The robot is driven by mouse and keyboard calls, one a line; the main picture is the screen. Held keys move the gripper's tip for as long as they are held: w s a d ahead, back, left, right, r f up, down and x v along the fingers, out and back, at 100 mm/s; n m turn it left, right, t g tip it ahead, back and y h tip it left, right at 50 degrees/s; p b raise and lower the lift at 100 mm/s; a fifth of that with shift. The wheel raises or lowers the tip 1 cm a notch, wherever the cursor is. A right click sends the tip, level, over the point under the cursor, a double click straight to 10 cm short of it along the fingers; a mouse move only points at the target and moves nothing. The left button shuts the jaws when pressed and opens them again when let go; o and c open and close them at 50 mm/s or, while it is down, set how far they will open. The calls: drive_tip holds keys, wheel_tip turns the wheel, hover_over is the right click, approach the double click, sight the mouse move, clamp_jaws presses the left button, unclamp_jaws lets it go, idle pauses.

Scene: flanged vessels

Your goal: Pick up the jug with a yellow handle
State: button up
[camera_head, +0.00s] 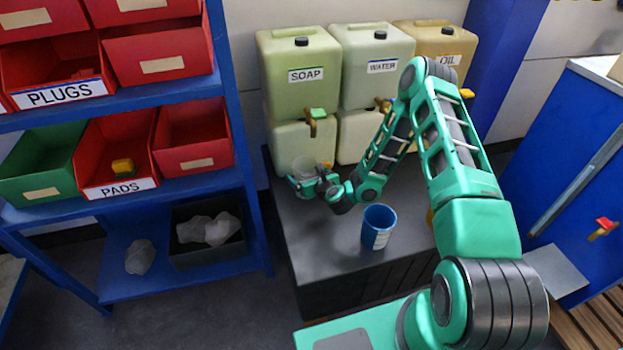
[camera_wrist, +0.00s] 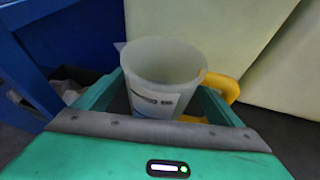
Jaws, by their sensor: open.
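A whitish translucent jug with a yellow handle stands upright between my fingers in the wrist view, its body (camera_wrist: 165,62) in the middle and its yellow handle (camera_wrist: 228,86) on the right. In the head view the jug (camera_head: 304,166) is on the dark bench below the soap container, partly hidden by my gripper (camera_head: 306,183). My gripper is open, with one finger on each side of the jug; I cannot tell whether they touch it. The jug's base is hidden.
A blue cup-like vessel (camera_head: 377,228) with a white label stands on the dark bench (camera_head: 325,240), nearer the front. Soap (camera_head: 300,75), water (camera_head: 374,65) and oil containers with taps stand behind. A blue shelf (camera_head: 240,130) with bins is at left.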

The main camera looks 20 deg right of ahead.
drive_tip(key=c, duration=1.3)
drive_tip(key=shift+c, duration=0.3)
drive_tip(key=shift+r, duration=0.1)
